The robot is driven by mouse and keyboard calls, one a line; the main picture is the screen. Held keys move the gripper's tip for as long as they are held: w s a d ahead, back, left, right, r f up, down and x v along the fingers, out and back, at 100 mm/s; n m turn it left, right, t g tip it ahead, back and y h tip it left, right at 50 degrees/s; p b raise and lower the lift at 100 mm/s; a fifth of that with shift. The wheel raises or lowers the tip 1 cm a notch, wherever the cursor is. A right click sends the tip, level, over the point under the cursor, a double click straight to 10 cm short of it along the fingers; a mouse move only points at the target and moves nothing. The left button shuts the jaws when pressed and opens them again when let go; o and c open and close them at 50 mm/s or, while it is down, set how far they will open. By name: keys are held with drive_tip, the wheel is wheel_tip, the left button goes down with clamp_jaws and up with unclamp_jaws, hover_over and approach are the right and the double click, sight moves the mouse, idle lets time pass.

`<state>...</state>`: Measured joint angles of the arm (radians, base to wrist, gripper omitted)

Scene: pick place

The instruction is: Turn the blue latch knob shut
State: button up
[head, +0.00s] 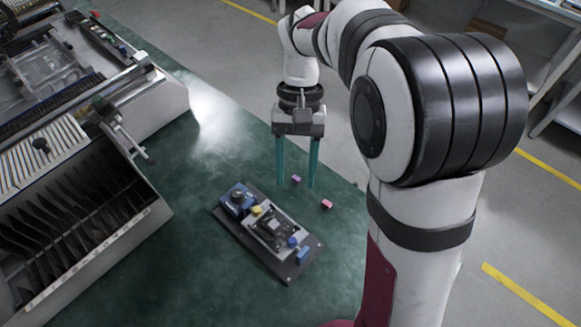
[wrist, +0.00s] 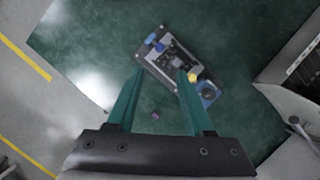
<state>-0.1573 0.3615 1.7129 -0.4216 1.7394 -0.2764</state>
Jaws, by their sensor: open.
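A dark board (head: 228,222) lies on the green table, carrying a light plate with a dark device. A small round blue knob (head: 292,242) sits near the plate's right end; it also shows in the wrist view (wrist: 160,47). Its turn angle is too small to read. A yellow knob (head: 256,210) is at the plate's other end. My gripper (head: 296,184) points down with its two teal fingers apart and empty. It is above the table, behind the board in the head view. In the wrist view the fingers (wrist: 159,71) reach toward the board.
A blue block with a dark round top (head: 238,197) is on the board's left end, and a small blue piece (head: 303,255) is by its right end. A large machine (head: 90,210) fills the left; the table between is clear.

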sight(292, 240)
drive_tip(key=x, duration=1.5)
drive_tip(key=shift+f, duration=0.1)
clamp_jaws()
